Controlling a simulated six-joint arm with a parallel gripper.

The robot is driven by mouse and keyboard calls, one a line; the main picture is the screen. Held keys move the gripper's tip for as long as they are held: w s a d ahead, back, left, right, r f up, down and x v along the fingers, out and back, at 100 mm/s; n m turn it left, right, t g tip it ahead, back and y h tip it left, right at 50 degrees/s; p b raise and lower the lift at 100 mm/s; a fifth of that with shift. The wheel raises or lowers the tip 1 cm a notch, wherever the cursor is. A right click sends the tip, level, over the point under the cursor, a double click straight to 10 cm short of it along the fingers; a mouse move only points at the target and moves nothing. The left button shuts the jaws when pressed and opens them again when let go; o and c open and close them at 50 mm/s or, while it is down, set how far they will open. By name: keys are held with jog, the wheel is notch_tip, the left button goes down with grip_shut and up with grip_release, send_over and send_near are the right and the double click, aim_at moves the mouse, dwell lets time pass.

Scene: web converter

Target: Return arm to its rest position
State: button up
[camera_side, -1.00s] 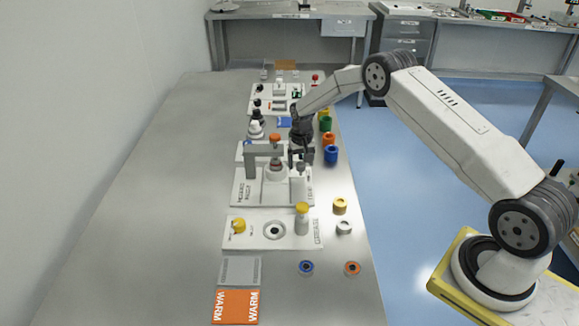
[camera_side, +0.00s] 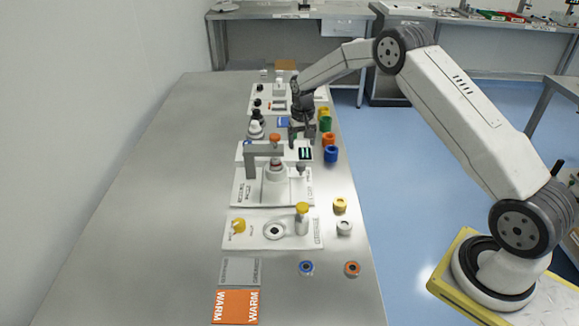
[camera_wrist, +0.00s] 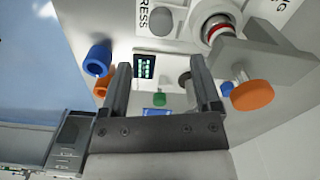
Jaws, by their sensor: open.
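My gripper (camera_side: 302,132) is in the side view above the middle of the long steel table (camera_side: 165,180), beyond the press station (camera_side: 272,186). Its jaws are apart with nothing between them. In the wrist view my gripper (camera_wrist: 165,88) shows two dark fingers spread wide. A small dark display with green marks (camera_wrist: 145,66) appears between them in the background. The press's grey bracket (camera_wrist: 265,65) and an orange knob (camera_wrist: 252,95) are to the right of the fingers in that view.
Blue (camera_side: 330,154), orange and green rings line the table's right edge near my gripper. A white plate with a yellow-capped post (camera_side: 302,212) lies nearer the camera. Orange (camera_side: 236,307) and grey mats lie in front. The table's left side is bare.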

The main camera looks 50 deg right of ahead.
jog(key=shift+s+a+r, duration=0.25)
jog(key=shift+a+r, duration=0.1)
jog(key=s+a+r+n+t, duration=0.1)
jog(key=s+a+r+n, duration=0.2)
jog(key=s+a+r, duration=0.45)
jog(key=s+a+n, duration=0.1)
jog(key=s+a, duration=0.2)
jog(key=s, duration=0.7)
jog(key=s+a+n+t, duration=0.1)
jog(key=s+a+n, duration=0.1)
jog(key=s, duration=0.8)
jog(key=shift+a+r+t, duration=0.2)
jog(key=shift+a+t, duration=0.1)
jog(key=shift+a, duration=0.45)
